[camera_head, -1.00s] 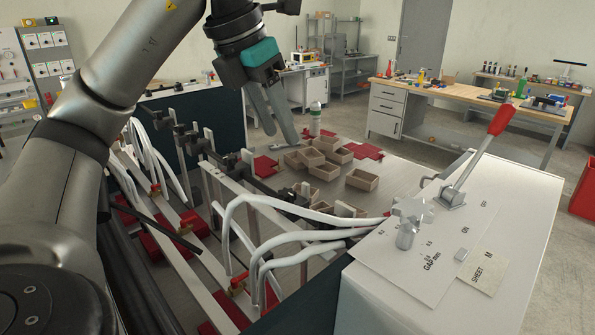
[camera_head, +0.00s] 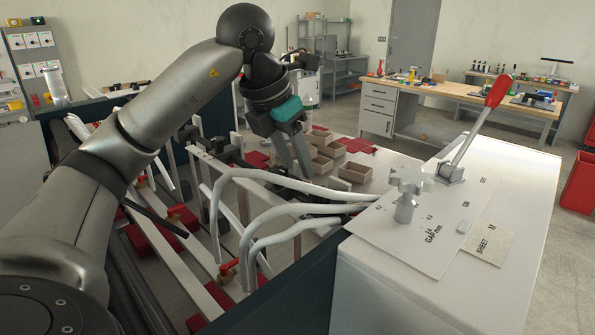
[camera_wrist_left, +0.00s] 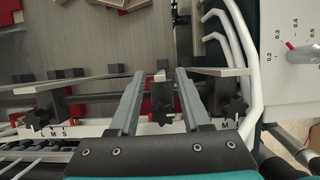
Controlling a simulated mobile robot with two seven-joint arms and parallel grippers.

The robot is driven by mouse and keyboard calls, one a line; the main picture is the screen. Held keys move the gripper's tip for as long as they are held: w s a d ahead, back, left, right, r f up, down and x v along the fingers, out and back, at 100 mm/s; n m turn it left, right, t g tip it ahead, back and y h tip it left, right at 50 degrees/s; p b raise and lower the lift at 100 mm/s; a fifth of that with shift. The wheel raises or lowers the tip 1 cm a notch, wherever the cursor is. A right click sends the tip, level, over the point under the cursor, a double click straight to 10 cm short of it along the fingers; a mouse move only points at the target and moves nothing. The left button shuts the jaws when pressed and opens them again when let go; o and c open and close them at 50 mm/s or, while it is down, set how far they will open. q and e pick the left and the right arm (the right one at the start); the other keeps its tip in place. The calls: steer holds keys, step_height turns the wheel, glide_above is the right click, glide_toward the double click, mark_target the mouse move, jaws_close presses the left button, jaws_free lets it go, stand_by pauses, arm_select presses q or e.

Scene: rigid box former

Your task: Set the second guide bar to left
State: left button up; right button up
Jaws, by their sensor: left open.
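My left gripper (camera_head: 301,172) is open and points down over the machine's bar frame. In the left wrist view its two fingers (camera_wrist_left: 158,76) are apart, one on each side of a dark clamp with a star knob (camera_wrist_left: 161,103). Contact with it cannot be told. Pale guide bars (camera_wrist_left: 216,72) run crosswise by the clamps; which one is the second I cannot tell. Another dark star knob (camera_wrist_left: 37,117) is on the left near the marks L and S, and one more (camera_wrist_left: 233,107) is on the right near M. My right gripper is out of view.
White curved tubes (camera_head: 262,178) arch close to the right of the gripper. A white cabinet (camera_head: 440,285) carries a grey star knob (camera_head: 409,182) and a red-handled lever (camera_head: 497,92). Tan open boxes (camera_head: 356,172) and red pieces lie on the bed behind the gripper.

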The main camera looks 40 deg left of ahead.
arm_select(q)
steer(key=shift+x, duration=0.85)
steer(key=shift+c, duration=0.3)
jaws_close()
stand_by(0.5)
